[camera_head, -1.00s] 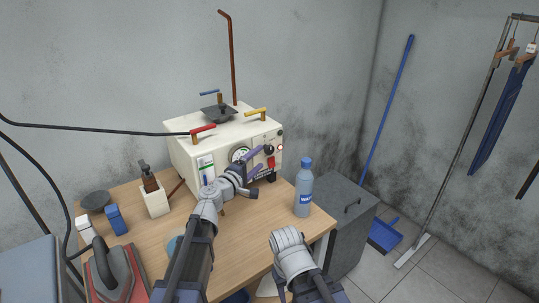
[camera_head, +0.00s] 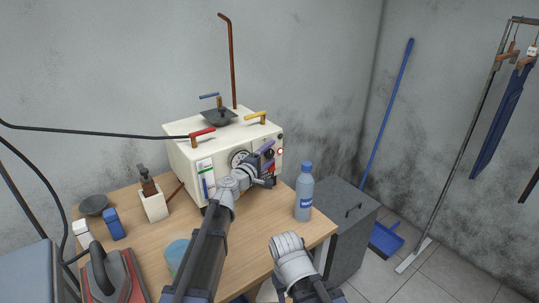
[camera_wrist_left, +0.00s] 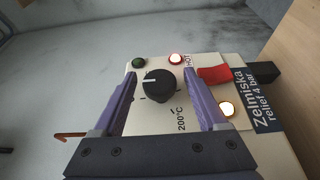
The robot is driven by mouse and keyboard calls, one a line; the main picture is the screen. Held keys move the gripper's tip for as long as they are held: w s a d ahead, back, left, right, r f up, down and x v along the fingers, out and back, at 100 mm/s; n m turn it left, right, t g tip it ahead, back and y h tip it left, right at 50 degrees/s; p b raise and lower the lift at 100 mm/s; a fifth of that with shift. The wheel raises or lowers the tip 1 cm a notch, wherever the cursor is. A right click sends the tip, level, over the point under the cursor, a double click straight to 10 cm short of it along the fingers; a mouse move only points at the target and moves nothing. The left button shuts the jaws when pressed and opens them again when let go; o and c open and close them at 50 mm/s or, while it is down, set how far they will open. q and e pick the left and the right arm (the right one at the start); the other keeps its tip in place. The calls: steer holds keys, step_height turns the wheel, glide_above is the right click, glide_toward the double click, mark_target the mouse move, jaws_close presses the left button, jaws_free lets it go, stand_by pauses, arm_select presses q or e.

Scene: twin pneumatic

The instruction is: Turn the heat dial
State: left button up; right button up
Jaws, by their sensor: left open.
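The heat dial (camera_wrist_left: 158,85) is a round black knob with a white pointer line, on the cream front panel of the steam unit (camera_head: 215,158). A "200°C" mark is printed beside it. My left gripper (camera_head: 270,160) is at the right part of that panel. In the left wrist view its two purple fingers (camera_wrist_left: 160,95) are open, one on each side of the dial, with visible gaps to the knob. In the head view the gripper partly hides the panel around the dial. My right arm shows at the bottom, but its gripper is not visible.
Next to the dial are a red switch (camera_wrist_left: 213,74), a green lamp (camera_wrist_left: 138,63) and a lit lamp (camera_wrist_left: 226,109). A water bottle (camera_head: 304,195) stands right of the unit on the wooden table (camera_head: 250,240). An iron (camera_head: 112,275) sits at front left.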

arm_select(q)
jaws_close()
stand_by(0.7)
